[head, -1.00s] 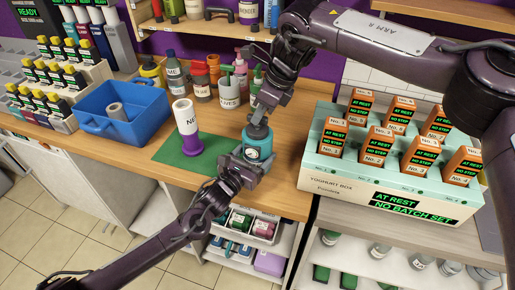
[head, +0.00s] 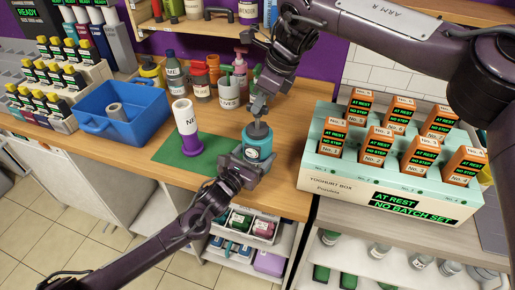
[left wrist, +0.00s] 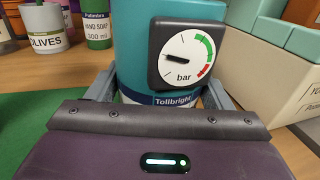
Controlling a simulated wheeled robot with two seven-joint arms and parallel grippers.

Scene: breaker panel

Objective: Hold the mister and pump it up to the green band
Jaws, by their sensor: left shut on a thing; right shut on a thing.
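The mister (head: 257,150) is a teal bottle with a dark grey top, upright at the counter's front edge; its teal body also shows in the left wrist view (left wrist: 138,40). My left gripper (head: 243,163) is shut on the body, low down. My right gripper (head: 259,104) is above the mister, shut on the pump handle, which its fingers mostly hide. The round pressure gauge (left wrist: 188,55) faces the left wrist camera. A red band lies below the green.
A blue bin (head: 123,125) is further left. Cups and bottles stand behind. A yoghurt box (head: 390,186) with several orange cartons stands to the right.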

